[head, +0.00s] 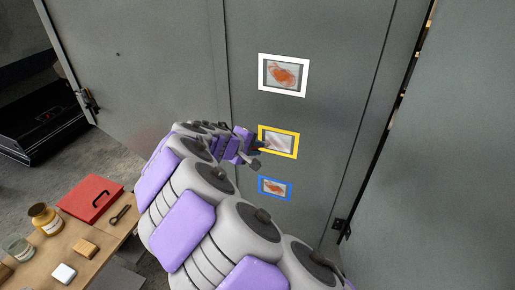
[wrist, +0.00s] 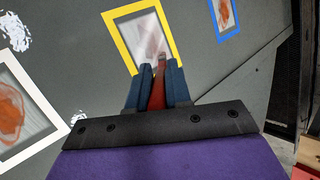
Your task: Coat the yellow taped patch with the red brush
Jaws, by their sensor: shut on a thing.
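The yellow taped patch (head: 280,143) is the middle of three framed patches on the grey cabinet door. Its inside looks mostly whitish grey with a faint pinkish smear, seen closer in the wrist view (wrist: 146,34). My gripper (head: 257,149) is at its left edge in the head view. In the wrist view my gripper (wrist: 159,80) is shut on the red brush (wrist: 157,94), which stands between the two blue fingers. The brush tip overlaps the patch's near edge; I cannot tell whether it touches.
A white-framed patch (head: 283,75) with a rusty blotch is above, and a blue-framed one (head: 274,188) below. A wooden table (head: 104,240) at lower left holds a red case (head: 90,199), jars and blocks. A black latch (head: 342,229) juts at right.

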